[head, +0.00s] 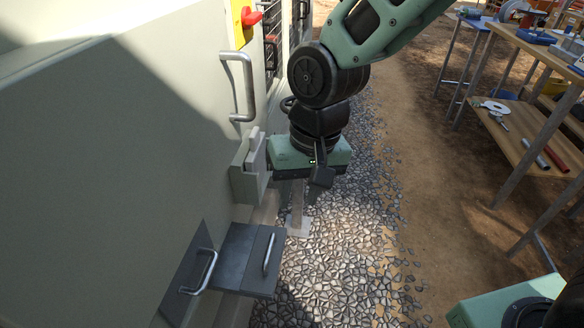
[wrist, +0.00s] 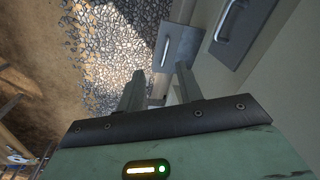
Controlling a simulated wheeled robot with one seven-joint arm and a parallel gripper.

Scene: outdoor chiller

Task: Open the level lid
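A dark grey plate (head: 230,255) with a silver bar handle (head: 267,252) juts from the cabinet's lower side. The wrist view also shows this plate (wrist: 180,42) and its handle. A dark panel (head: 187,275) with a second silver handle (head: 206,271) is on the cabinet face beside it. No label shows which is the level lid. My gripper (wrist: 160,72) is open and empty, its two fingers apart. The plate lies beyond the fingertips in the wrist view.
The pale cabinet (head: 120,150) fills the left. A small grey box (head: 246,181) juts from it close to my gripper. A larger handle (head: 243,87) and red switch (head: 252,18) are above. Gravel (head: 340,260) is open to the right; workbenches (head: 530,125) stand farther right.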

